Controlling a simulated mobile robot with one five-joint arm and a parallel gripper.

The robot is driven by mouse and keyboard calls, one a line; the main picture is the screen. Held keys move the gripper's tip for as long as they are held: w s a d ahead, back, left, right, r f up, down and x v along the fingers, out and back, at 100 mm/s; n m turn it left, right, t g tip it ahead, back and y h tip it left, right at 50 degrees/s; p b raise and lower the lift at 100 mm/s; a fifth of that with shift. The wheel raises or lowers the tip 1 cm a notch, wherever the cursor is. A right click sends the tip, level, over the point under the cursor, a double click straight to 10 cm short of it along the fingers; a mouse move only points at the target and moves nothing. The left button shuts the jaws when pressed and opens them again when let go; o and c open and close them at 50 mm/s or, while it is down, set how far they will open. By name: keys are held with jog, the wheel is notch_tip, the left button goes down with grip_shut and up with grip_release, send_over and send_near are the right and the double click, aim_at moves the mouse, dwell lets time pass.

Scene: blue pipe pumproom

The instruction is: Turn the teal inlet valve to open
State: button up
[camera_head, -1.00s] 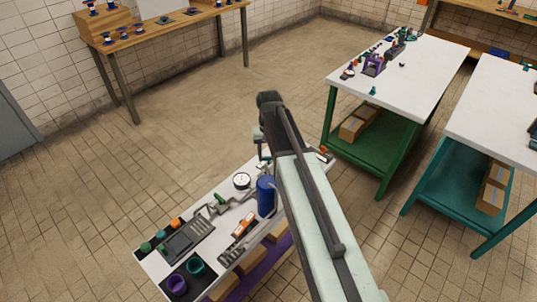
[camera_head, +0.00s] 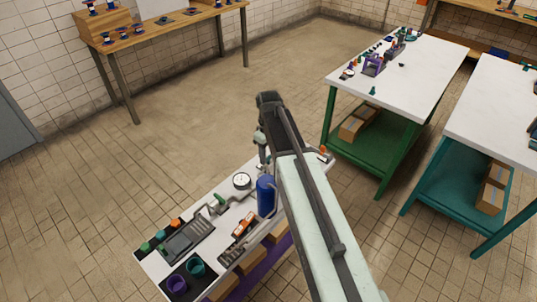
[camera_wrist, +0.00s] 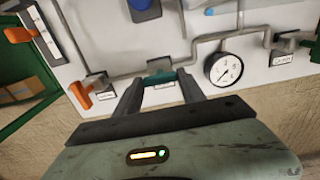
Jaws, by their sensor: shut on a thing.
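The teal inlet valve handle (camera_wrist: 160,78) shows in the wrist view between the fingertips of my gripper (camera_wrist: 161,83). My gripper is shut on it, one finger on each side. A white label is partly visible just below the handle, but I cannot read it. Grey pipe runs up to the valve from the left and right. In the head view my arm covers most of the valve, and I cannot make out its handle there.
In the wrist view a pressure gauge (camera_wrist: 222,68) stands to the right of the valve and an orange handle (camera_wrist: 80,94) to the left. In the head view a blue cylinder (camera_head: 266,195) stands on the pipe bench beside my arm. Open floor lies beyond the bench.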

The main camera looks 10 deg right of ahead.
aim_at(269, 157)
dwell(0.5)
jog(key=o, duration=1.4)
jog(key=shift+d, duration=0.1)
jog(key=shift+c, duration=0.2)
notch_tip(269, 157, up, 8)
jog(key=p, duration=0.8)
jog(key=shift+f, duration=0.1)
